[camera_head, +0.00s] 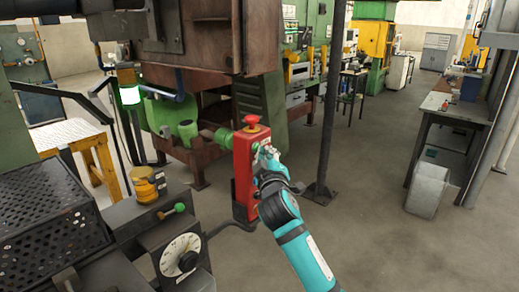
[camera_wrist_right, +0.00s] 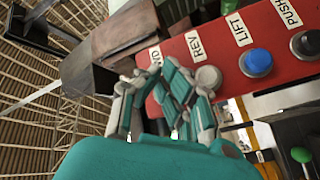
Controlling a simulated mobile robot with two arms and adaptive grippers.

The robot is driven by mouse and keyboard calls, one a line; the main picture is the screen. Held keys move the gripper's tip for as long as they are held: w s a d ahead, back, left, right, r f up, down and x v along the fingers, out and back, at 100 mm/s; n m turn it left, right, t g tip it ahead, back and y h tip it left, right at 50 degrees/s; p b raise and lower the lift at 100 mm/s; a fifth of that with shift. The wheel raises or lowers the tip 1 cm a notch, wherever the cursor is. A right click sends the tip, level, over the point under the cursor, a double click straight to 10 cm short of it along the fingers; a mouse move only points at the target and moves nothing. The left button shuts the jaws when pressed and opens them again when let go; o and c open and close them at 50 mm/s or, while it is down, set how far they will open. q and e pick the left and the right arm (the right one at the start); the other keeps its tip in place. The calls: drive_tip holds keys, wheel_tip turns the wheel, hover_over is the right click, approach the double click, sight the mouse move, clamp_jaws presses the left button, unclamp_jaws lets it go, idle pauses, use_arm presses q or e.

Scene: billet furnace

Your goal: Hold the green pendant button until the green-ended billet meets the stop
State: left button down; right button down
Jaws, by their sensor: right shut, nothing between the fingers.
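The red pendant (camera_head: 243,170) hangs upright near the middle of the head view, with a red mushroom button (camera_head: 252,121) on top. My right gripper (camera_head: 266,155) is shut and empty at the pendant's button face. In the right wrist view the gripper (camera_wrist_right: 165,78) covers part of the pendant (camera_wrist_right: 205,48) beside the labels ending in "WD" and "REV". I cannot see a green button there or tell whether the fingers touch one. I cannot make out the green-ended billet or the stop. My left gripper is out of view.
A control desk with a dial (camera_head: 180,256) and a green-knobbed lever (camera_head: 172,211) stands at front left. A dark post (camera_head: 329,110) rises behind the pendant. A workbench (camera_head: 455,106) stands at right. The floor between post and bench is clear.

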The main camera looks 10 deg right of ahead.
drive_tip(key=shift+s, duration=0.1)
idle(0.6)
drive_tip(key=shift+s+d+p, duration=0.5)
drive_tip(key=shift+s+d, duration=0.05)
drive_tip(key=shift+s, duration=0.1)
drive_tip(key=s+d+p, duration=0.1)
drive_tip(key=s, duration=0.1)
drive_tip(key=s+d+p, duration=0.1)
drive_tip(key=s+d, duration=0.1)
idle(0.4)
